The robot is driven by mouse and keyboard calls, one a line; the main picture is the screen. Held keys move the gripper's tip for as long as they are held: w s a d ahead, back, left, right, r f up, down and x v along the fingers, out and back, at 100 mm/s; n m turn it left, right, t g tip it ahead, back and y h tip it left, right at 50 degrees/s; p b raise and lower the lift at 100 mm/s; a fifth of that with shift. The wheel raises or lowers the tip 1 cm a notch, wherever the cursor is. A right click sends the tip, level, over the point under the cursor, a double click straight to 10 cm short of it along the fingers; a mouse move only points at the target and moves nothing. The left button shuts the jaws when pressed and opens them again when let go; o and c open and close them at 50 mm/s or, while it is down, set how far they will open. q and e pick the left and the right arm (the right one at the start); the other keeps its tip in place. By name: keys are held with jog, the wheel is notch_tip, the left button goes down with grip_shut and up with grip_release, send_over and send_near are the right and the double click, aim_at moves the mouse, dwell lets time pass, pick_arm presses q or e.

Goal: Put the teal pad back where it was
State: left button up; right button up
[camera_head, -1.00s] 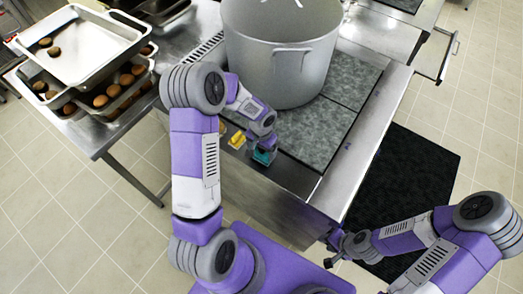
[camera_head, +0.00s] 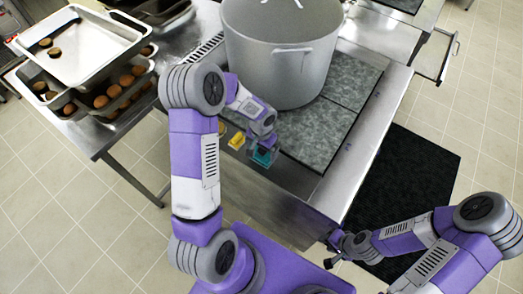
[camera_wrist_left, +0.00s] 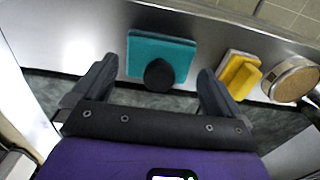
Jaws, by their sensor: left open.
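The teal pad (camera_wrist_left: 148,48) with a round black knob (camera_wrist_left: 159,75) lies on the steel front ledge of the stove. It also shows in the head view (camera_head: 262,156), partly hidden by my left gripper. My left gripper (camera_wrist_left: 158,86) is open, with one finger to each side of the pad in the wrist view; I cannot tell if it touches it. My right gripper (camera_head: 333,255) is low beside the stove's right front corner, away from the pad; its jaws are too small to read.
A yellow pad (camera_wrist_left: 240,75) lies beside the teal pad, with a round tan-faced item (camera_wrist_left: 291,80) further along. A big stockpot (camera_head: 280,55) stands on the grey stove plates (camera_head: 312,133). Trays of potatoes (camera_head: 85,50) stand at left. A black mat (camera_head: 405,190) lies right.

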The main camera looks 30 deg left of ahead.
aim_at(261, 151)
pick_arm(q)
notch_tip(261, 151, up, 10)
jog(key=shift+r+p, duration=0.15)
jog(key=shift+p, duration=0.25)
jog(key=shift+s, duration=0.1)
dwell(0.3)
